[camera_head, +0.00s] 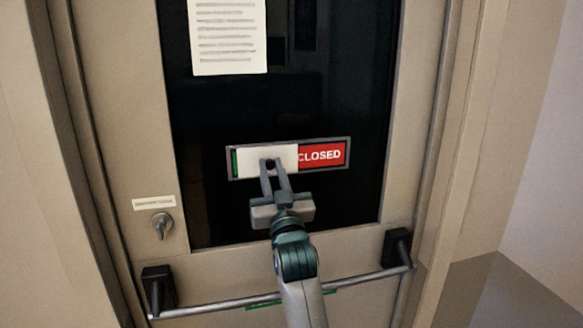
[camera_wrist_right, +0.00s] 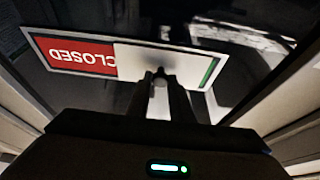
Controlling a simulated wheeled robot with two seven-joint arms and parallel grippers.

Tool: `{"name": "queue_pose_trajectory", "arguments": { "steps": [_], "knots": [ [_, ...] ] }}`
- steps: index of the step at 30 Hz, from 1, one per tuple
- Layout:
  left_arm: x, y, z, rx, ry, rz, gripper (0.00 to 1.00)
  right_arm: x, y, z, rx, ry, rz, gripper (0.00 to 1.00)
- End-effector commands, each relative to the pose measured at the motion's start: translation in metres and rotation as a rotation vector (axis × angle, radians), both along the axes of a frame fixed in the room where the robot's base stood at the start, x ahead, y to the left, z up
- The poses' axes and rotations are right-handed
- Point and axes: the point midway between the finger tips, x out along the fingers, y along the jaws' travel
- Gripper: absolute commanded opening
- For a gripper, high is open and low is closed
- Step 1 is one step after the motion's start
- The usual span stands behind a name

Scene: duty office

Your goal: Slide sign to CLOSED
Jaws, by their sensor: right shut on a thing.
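The sign (camera_head: 231,175) is a grey-framed strip on the dark door window. Its red CLOSED panel (camera_head: 324,155) shows at the right, with the first letter right at the cover's edge. A white sliding cover (camera_head: 286,158) hides most of the left part, and a thin green strip shows at the far left. My right gripper (camera_head: 270,165) is shut on the dark knob of the cover. The right wrist view shows the sign upside down, with the gripper (camera_wrist_right: 160,82) at the knob on the white cover (camera_wrist_right: 135,60) and the red panel (camera_wrist_right: 75,56) beside it. My left gripper is not in view.
A printed paper (camera_head: 228,38) hangs on the window above the sign. A push bar (camera_head: 225,303) crosses the door below, under my right arm. A small lock knob (camera_head: 162,226) with a label (camera_head: 153,202) is at the left.

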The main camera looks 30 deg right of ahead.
Motion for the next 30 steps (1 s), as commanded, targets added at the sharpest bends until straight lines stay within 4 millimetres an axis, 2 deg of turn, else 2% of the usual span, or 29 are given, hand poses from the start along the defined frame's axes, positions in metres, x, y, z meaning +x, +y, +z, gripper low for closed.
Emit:
{"name": "queue_pose_trajectory", "arguments": {
  "steps": [9, 15, 16, 18, 30],
  "knots": [
    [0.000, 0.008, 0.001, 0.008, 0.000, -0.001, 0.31, 0.003, 0.011, 0.000, -0.001, 0.001, 0.003, 0.00],
    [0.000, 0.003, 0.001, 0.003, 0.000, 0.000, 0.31, 0.003, 0.012, -0.001, 0.000, 0.001, 0.004, 0.00],
    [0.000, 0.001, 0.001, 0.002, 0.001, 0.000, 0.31, 0.003, 0.012, -0.001, 0.001, 0.001, 0.004, 0.27],
    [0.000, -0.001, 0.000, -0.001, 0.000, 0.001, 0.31, 0.003, 0.011, -0.001, 0.000, 0.001, 0.004, 0.38],
    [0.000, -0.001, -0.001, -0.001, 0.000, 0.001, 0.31, 0.000, 0.010, -0.002, -0.001, 0.000, 0.001, 0.38]
  ]
}}
